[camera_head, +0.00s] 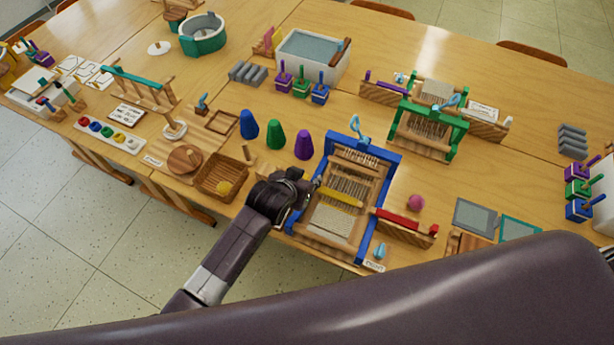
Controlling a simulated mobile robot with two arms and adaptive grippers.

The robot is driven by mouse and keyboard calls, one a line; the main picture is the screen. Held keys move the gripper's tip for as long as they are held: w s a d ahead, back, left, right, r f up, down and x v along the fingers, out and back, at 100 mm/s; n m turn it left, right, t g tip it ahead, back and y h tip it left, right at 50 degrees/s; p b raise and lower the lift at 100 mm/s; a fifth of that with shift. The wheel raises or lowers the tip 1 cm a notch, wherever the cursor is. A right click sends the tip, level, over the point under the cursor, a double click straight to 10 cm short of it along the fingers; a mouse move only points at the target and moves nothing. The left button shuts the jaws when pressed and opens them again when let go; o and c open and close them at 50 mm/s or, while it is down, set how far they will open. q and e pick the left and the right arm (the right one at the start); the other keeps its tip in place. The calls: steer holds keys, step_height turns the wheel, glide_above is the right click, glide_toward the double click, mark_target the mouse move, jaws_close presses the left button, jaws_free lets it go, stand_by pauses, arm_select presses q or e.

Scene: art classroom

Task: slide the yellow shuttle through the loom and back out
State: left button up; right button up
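The loom with a blue frame (393,166) stands at the front middle of the table. The yellow shuttle (343,197) lies across the warp threads inside the frame. My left gripper (315,184) is at the loom's left side, close to the shuttle's left end. I cannot tell whether it touches the shuttle or whether its fingers are open or shut. It hides part of the loom's left side. My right gripper is not in view; a large dark arm link of mine covers the bottom right.
A red shuttle (398,219) lies on a wooden holder right of the loom, near a pink ball (416,203). Blue, green (276,135) and purple (304,145) cones stand behind left. A basket (236,165) is to the left. A green loom (459,128) stands further back.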

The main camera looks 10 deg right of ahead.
arm_select(q)
steer(key=v, duration=1.2)
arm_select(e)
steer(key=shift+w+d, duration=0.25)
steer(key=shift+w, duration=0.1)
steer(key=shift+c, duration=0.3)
